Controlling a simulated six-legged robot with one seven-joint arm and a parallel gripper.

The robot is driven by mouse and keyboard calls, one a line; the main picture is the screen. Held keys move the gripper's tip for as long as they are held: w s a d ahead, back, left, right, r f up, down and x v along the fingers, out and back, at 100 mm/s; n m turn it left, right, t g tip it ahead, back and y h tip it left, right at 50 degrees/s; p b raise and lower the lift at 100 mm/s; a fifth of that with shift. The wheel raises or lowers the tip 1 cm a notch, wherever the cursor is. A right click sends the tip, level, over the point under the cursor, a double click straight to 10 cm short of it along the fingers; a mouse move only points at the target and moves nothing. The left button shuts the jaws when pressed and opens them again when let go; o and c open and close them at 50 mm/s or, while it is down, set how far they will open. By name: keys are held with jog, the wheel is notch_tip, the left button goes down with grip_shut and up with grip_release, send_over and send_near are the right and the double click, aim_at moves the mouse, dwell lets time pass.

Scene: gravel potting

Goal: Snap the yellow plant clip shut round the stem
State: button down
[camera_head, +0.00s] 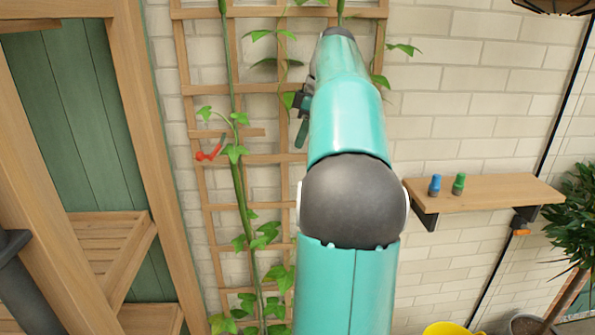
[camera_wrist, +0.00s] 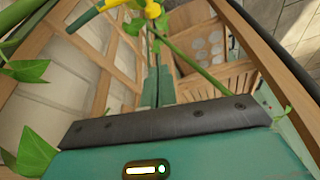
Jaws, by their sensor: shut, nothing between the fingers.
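I cannot tell whether the clip is closed round the stem. In the head view my arm hides the clip, and the right-hand stem (camera_head: 340,12) shows only above the arm. My gripper (camera_head: 301,134) is shut and empty, in front of the trellis.
A red clip (camera_head: 209,153) sits by the left stem (camera_head: 239,185) on the wooden trellis (camera_head: 187,90). A wall shelf (camera_head: 490,193) at right holds a blue (camera_head: 435,185) and a green (camera_head: 459,184) small item. A yellow pot (camera_head: 446,329) stands below. Wooden framing fills the left side.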

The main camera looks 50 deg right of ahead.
notch_tip(320, 180, down, 10)
jog(key=shift+s+d+r, duration=0.2)
jog(key=shift+s+r, duration=0.05)
jog(key=shift+s, duration=0.2)
dwell(0.3)
jog(key=shift+s, duration=0.1)
